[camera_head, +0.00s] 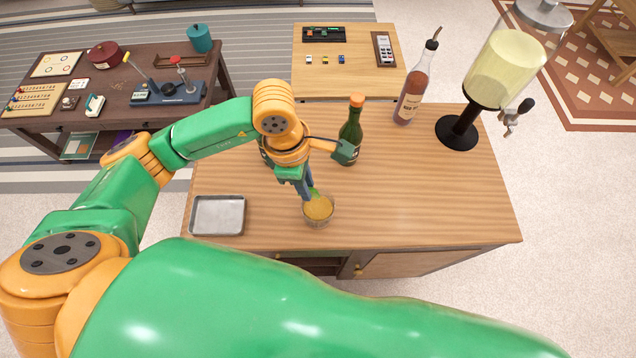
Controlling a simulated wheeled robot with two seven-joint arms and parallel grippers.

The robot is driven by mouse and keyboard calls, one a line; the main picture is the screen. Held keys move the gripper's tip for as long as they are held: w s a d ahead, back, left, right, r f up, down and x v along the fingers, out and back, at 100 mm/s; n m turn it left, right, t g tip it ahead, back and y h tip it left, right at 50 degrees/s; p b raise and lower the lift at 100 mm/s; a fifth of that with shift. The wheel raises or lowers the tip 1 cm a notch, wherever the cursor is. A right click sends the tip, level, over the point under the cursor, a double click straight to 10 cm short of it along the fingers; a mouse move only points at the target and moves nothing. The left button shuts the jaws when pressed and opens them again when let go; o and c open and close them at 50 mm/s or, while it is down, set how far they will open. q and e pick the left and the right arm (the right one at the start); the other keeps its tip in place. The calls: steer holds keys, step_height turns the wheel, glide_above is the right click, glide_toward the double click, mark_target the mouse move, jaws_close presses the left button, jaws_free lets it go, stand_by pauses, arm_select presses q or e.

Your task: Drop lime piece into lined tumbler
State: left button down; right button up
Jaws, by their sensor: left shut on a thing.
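A clear tumbler (318,213) with a yellow-orange drink stands near the front edge of the wooden counter. My left gripper (307,193) points down at the tumbler's rim, with its fingertips over the back left of the opening. It is shut on a small bright green piece, the lime piece (315,191), which shows just at the fingertips above the drink. The fingers hide part of the lime piece, and I cannot tell whether it touches the drink or the glass. Lines on the tumbler are too small to make out. My right gripper is not in view.
An empty metal tray (218,215) lies left of the tumbler. A green bottle with an orange cap (350,135) stands close behind the gripper. A pink-brown bottle (411,95) and a drink dispenser (497,75) stand at the back right. The counter's right front is clear.

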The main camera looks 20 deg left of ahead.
arm_select(q)
step_height(320, 180, down, 6)
steer(key=b, duration=0.3)
steer(key=shift+d, duration=0.1)
steer(key=shift+r, duration=0.15)
steer(key=c, duration=0.7)
jaws_free()
steer(key=shift+r, duration=0.25)
steer(key=r, duration=0.2)
steer(key=r+b, duration=0.1)
steer(key=r, duration=0.1)
steer(key=a+r, duration=0.1)
steer(key=r, duration=0.1)
steer(key=shift+r, duration=0.3)
